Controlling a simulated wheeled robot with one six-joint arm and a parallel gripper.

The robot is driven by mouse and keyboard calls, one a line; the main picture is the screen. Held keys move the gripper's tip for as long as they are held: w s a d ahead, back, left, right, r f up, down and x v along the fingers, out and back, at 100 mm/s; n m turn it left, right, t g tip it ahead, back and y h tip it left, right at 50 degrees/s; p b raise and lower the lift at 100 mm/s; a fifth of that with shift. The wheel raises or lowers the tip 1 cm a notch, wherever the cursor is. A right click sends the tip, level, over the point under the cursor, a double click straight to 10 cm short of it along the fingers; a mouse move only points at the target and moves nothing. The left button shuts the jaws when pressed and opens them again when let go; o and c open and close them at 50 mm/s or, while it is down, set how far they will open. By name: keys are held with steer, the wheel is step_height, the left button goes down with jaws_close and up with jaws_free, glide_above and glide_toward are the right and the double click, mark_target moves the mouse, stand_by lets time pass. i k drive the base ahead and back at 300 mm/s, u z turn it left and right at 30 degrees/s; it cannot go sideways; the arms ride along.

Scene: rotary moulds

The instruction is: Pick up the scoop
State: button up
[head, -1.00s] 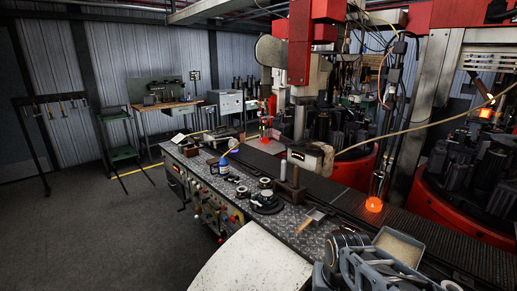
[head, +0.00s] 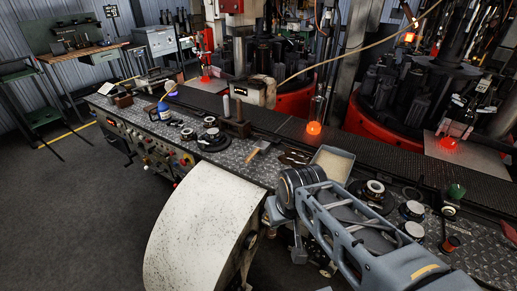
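I cannot make out a scoop for certain. A small tool with a wooden handle (head: 259,147) lies on the metal bench (head: 232,165), left of the grey tray; it is too small to tell what it is. The grey tray (head: 333,160) has a pale fill and is partly hidden behind my arm. My arm stretches across the lower right, in front of the bench. I see no gripper fingers, so the gripper's state and anything in it are hidden.
A rounded pale cover (head: 195,235) stands before the bench. Round metal parts (head: 374,188) and a green-topped item (head: 456,191) lie on the right side. Floor at left is clear.

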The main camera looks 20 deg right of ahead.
mark_target(262, 147)
steer(key=u, duration=2.1)
steer(key=k, duration=0.95)
steer(key=z, duration=1)
steer(key=i, duration=0.95)
steer(key=u, duration=0.05)
